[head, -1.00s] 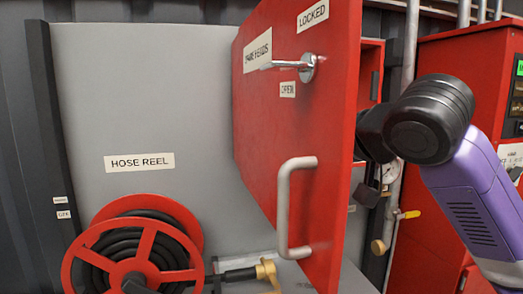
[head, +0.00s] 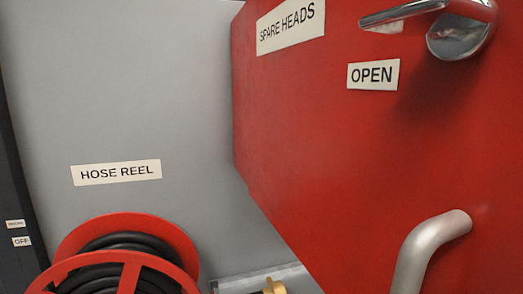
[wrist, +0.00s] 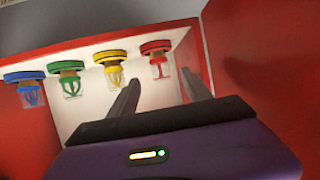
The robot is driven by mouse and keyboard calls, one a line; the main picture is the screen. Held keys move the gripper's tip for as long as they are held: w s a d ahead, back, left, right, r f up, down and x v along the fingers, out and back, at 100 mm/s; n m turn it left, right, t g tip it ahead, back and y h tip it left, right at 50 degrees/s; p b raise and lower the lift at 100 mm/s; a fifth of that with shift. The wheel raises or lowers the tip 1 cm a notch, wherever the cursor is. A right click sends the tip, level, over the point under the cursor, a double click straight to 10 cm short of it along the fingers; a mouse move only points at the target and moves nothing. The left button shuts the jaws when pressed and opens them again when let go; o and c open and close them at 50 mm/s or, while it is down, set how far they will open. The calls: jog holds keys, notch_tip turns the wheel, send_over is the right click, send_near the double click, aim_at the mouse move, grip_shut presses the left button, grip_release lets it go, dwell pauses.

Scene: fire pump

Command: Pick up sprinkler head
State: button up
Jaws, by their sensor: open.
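Sprinkler heads hang in a row inside a red cabinet with a pale interior in the wrist view: a blue one (wrist: 27,86), a green one (wrist: 68,76), a yellow one (wrist: 112,64) and a red one (wrist: 157,57) at the right. My gripper (wrist: 160,77) is open, with nothing between its fingers. I cannot tell the exact distance. The head view shows neither the sprinkler heads nor my gripper.
The red cabinet door (head: 330,150), labelled SPARE HEADS, stands open and fills the right of the head view, with a lever (head: 425,15) and a grey pull handle (head: 428,250). A hose reel (head: 130,250) is at lower left. A red panel (wrist: 260,70) borders the cabinet's right side.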

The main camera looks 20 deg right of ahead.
jog(key=shift+w, duration=0.65)
jog(key=p+x, duration=0.1)
jog(key=x, duration=0.1)
jog(key=shift+w+a+f, duration=0.1)
jog(key=shift+w, duration=0.15)
jog(key=shift+p+x, duration=0.85)
jog(key=shift+x, duration=1.4)
grip_shut()
